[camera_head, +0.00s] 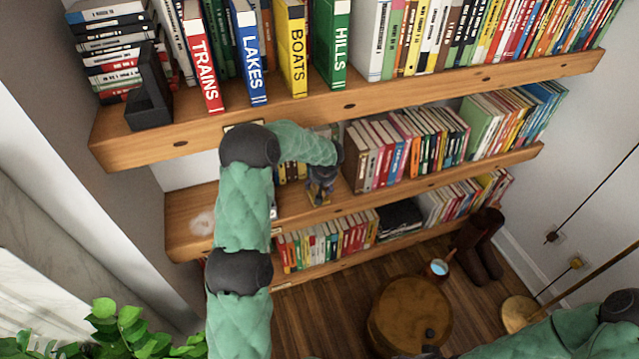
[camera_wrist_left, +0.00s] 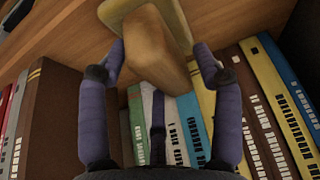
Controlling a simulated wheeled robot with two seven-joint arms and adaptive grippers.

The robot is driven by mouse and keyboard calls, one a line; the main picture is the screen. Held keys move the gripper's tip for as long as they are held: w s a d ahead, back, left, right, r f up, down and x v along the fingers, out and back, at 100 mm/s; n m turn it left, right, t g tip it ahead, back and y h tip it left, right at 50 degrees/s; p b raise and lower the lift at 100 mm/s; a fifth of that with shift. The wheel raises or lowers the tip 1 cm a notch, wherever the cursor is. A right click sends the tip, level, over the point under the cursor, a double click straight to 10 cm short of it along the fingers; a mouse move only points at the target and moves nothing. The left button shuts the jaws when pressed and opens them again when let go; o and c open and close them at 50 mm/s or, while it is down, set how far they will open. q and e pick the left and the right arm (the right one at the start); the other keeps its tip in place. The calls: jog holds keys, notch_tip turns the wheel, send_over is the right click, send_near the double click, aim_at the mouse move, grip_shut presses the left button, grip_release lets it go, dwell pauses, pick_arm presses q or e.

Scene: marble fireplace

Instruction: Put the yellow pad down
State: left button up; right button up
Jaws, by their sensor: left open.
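The yellow pad (camera_wrist_left: 186,22) shows at the top of the left wrist view, with a tan block-shaped part (camera_wrist_left: 155,50) on its near side. In the head view a small yellow patch (camera_head: 325,201) shows at the middle shelf, mostly hidden by my left gripper (camera_head: 321,184). My left gripper (camera_wrist_left: 160,52) is open. Its purple fingers stand on either side of the tan block, and I cannot tell whether any finger touches it. At the bottom edge of the head view a small dark part, probably of my right gripper (camera_head: 430,345), shows in front of the round stool.
The middle shelf (camera_head: 440,172) holds a row of books (camera_head: 405,147) right of my left gripper. The upper shelf (camera_head: 400,98) with labelled books hangs over it. A round wooden stool (camera_head: 392,312), a mug (camera_head: 439,267) and dark boots (camera_head: 479,246) are below.

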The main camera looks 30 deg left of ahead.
pick_arm(q)
jog(key=p+v, duration=0.3)
jog(key=v, duration=0.9)
jog(key=s+d+f+m+g+h, duration=0.1)
jog(key=s+d+f+m+h, duration=0.2)
jog(key=s+d+f, duration=0.45)
jog(key=s+d+f+m+g+h, duration=0.1)
jog(key=s+d+f+m+h, duration=0.15)
jog(key=s+d+f, duration=0.5)
jog(key=s+d+f+m+h, duration=0.1)
jog(key=s+d+f, duration=0.3)
jog(key=s, duration=0.4)
jog(key=s+d+f+m+h, duration=0.1)
jog(key=s+d+f, duration=0.4)
jog(key=s, duration=0.3)
jog(key=shift+s+d+f+g, duration=0.2)
jog(key=shift+d+g, duration=0.1)
jog(key=shift+d, duration=0.15)
